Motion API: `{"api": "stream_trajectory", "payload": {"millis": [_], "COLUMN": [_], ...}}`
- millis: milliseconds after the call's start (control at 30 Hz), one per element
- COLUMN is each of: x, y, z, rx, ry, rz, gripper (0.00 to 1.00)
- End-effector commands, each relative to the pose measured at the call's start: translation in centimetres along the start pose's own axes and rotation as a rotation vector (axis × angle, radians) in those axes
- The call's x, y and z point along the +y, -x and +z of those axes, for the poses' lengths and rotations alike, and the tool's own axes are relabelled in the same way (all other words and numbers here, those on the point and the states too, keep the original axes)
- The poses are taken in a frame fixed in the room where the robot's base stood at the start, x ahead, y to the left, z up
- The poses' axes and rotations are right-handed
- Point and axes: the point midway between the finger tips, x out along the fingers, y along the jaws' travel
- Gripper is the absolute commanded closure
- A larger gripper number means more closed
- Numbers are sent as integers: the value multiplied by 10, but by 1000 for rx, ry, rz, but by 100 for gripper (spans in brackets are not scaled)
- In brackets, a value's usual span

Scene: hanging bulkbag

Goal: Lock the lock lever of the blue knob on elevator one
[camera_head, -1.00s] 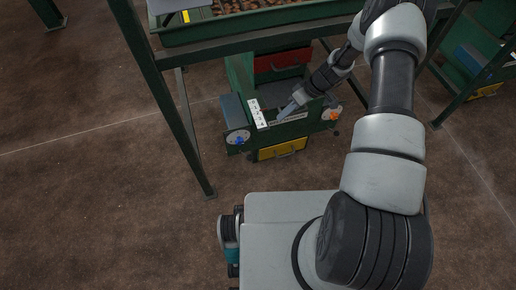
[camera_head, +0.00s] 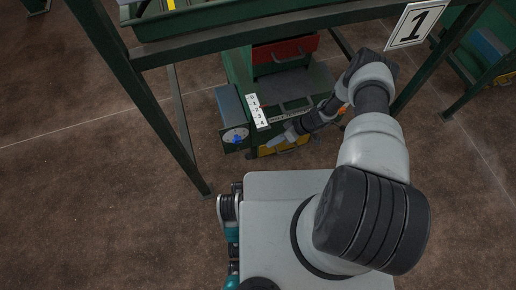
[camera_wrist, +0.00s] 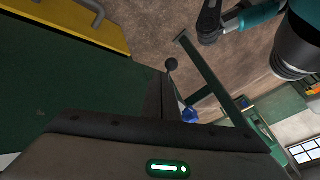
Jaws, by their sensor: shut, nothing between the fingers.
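The blue knob (camera_head: 237,139) sits on a round pale dial at the left of the green cabinet's front. It also shows in the wrist view (camera_wrist: 189,114), partly hidden behind my gripper. In the wrist view a small dark ball (camera_wrist: 171,64), which looks like a lever's end, stands just beyond my fingers; I cannot tell if they touch it. The lever's position cannot be told. My gripper (camera_head: 270,145) is shut and empty, in front of the cabinet, a little right of the blue knob. Its dark fingers also show in the wrist view (camera_wrist: 159,98).
A sign with "1" (camera_head: 418,23) hangs on the green frame (camera_head: 130,80) above. The cabinet has a white 0-to-4 label (camera_head: 257,111), a red drawer (camera_head: 285,55) and a yellow drawer (camera_head: 284,147). Open brown floor (camera_head: 90,180) lies to the left.

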Motion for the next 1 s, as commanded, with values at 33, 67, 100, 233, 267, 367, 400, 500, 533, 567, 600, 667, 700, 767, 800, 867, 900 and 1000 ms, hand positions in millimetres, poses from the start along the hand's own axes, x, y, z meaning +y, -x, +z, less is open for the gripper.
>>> {"api": "stream_trajectory", "payload": {"millis": [33, 67, 100, 233, 267, 367, 400, 500, 533, 567, 600, 667, 700, 767, 800, 867, 900, 1000], "x": [0, 0, 0, 0, 0, 0, 0, 0, 0, 0, 1, 1, 0, 0, 0, 0, 0, 0], "y": [-1, -3, -6, -23, -29, -48, -56, -73, -78, -82, -87, -92, -95, -98, -99, -100, -100, -100], "z": [0, 0, 0, 1, 2, 2, 2, 2, 2, 2, 2, 1, 1, 1, 1, 0, 0, 0], "rx": [0, -1, -1, -2, -2, -3, -3, -3, -3, -2, -2, -2, -1, -1, -1, -1, -1, -1], "ry": [0, 0, 1, 1, 1, 1, 2, 2, 1, 1, 2, 1, 0, 0, 0, 0, 0, 0], "rz": [-1, -1, -1, -3, -3, -3, -3, -2, -2, -2, -1, -1, -1, -1, -1, 0, 0, 0], "gripper": [100, 100, 100, 100, 100, 100, 100, 100, 100, 100, 100, 100, 100, 100, 100, 100, 100, 100]}}
